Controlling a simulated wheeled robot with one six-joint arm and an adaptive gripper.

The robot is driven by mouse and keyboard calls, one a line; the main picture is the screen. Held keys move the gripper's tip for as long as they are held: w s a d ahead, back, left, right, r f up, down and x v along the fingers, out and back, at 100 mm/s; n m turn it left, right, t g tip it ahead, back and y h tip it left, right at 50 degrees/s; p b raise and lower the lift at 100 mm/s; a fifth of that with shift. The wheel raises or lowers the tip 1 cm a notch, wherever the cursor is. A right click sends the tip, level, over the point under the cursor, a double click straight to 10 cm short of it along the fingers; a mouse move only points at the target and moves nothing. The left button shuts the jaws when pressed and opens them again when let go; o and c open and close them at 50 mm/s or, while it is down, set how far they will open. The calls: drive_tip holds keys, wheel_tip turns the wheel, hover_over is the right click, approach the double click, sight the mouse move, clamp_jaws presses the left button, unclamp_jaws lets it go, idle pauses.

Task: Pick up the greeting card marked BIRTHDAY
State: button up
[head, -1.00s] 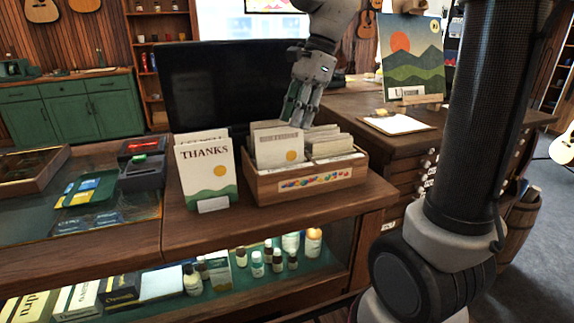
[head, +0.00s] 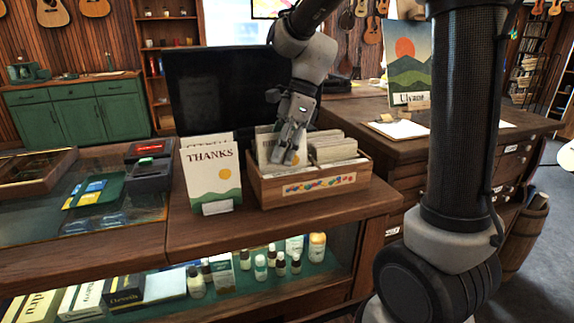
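A wooden card box (head: 308,187) stands on the counter and holds several cards in two groups. The front card of its left group (head: 264,146) is pale with a yellow sun; its heading is too small and covered to read, so I cannot tell whether it says BIRTHDAY. My gripper (head: 287,158) points down over this group, its fingers covering the right part of the front card. I cannot tell whether the fingers touch or grip a card. A card marked THANKS (head: 212,176) stands in a small holder left of the box, with another card behind it.
A dark monitor (head: 220,90) stands behind the box. A card reader (head: 148,174) sits to the left on the glass counter. A clipboard (head: 402,129) and a mountain picture (head: 409,65) are on the cabinet at right. Bare counter wood lies in front of the box.

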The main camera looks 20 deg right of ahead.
drive_tip(key=shift+f, duration=0.25)
idle(0.4)
drive_tip(key=shift+c, duration=0.3)
clamp_jaws()
